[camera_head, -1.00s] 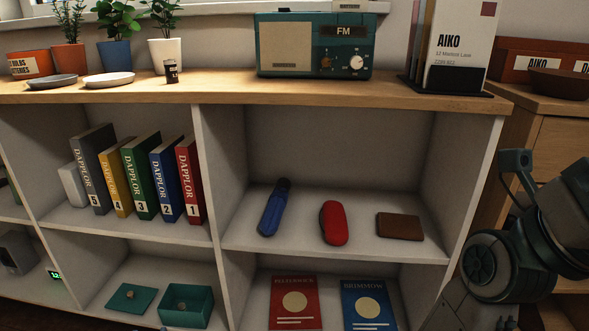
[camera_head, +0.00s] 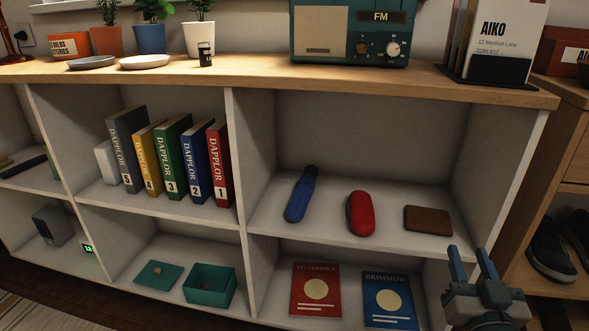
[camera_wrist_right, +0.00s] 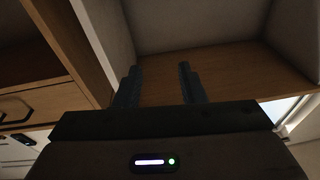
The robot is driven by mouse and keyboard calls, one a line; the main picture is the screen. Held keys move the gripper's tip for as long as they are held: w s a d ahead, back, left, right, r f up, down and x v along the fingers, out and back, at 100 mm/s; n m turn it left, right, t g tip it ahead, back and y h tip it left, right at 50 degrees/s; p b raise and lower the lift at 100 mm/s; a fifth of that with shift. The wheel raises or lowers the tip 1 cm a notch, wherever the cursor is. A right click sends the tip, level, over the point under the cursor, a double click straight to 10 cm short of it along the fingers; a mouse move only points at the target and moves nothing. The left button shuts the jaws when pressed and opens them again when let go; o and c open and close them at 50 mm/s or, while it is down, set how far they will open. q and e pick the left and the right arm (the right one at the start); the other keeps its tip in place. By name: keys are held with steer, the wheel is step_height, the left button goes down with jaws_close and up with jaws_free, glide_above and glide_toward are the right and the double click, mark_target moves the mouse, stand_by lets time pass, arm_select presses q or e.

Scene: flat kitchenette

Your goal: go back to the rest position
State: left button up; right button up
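My right gripper (camera_head: 470,266) is at the lower right of the head view, in front of the shelf unit. Its two fingers stand apart and point up, with nothing between them. The right wrist view also shows the two spread fingers (camera_wrist_right: 158,86) and no object held. My left gripper is in neither current view.
A white shelf unit with a wooden top (camera_head: 260,77) fills the head view. A blue flashlight-like object (camera_head: 300,195), a red pocketknife (camera_head: 360,213) and a brown wallet (camera_head: 428,220) lie on its middle shelf. Dark shoes (camera_head: 548,252) sit in a wooden rack at right.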

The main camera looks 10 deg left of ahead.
steer(key=s+d+f+n+g, duration=0.1)
steer(key=s+f+g, duration=0.7)
steer(key=f, duration=0.6)
steer(key=s+d+f+n+g, duration=0.1)
steer(key=s+d+f+g, duration=0.1)
steer(key=s+f+g, duration=0.9)
arm_select(q)
steer(key=s+d+f+m+g+h, duration=0.2)
steer(key=s+d+m+g+h, duration=0.35)
steer(key=s+d, duration=0.4)
steer(key=s+a+g+p, duration=0.1)
steer(key=s+p, duration=0.5)
steer(key=p, duration=1.6)
steer(key=s+a+n+g+p, duration=0.1)
steer(key=s+a+p, duration=0.3)
steer(key=p, duration=1.9)
steer(key=s, duration=0.3)
steer(key=shift+s+y, duration=0.2)
steer(key=shift+y, duration=0.15)
arm_select(e)
steer(key=s+d+f, duration=0.2)
steer(key=s+f, duration=0.1)
steer(key=s, duration=0.4)
steer(key=s+d+f, duration=0.2)
steer(key=s+f, duration=0.1)
steer(key=s, duration=0.5)
steer(key=shift+s+m, duration=0.25)
steer(key=shift+m, duration=0.15)
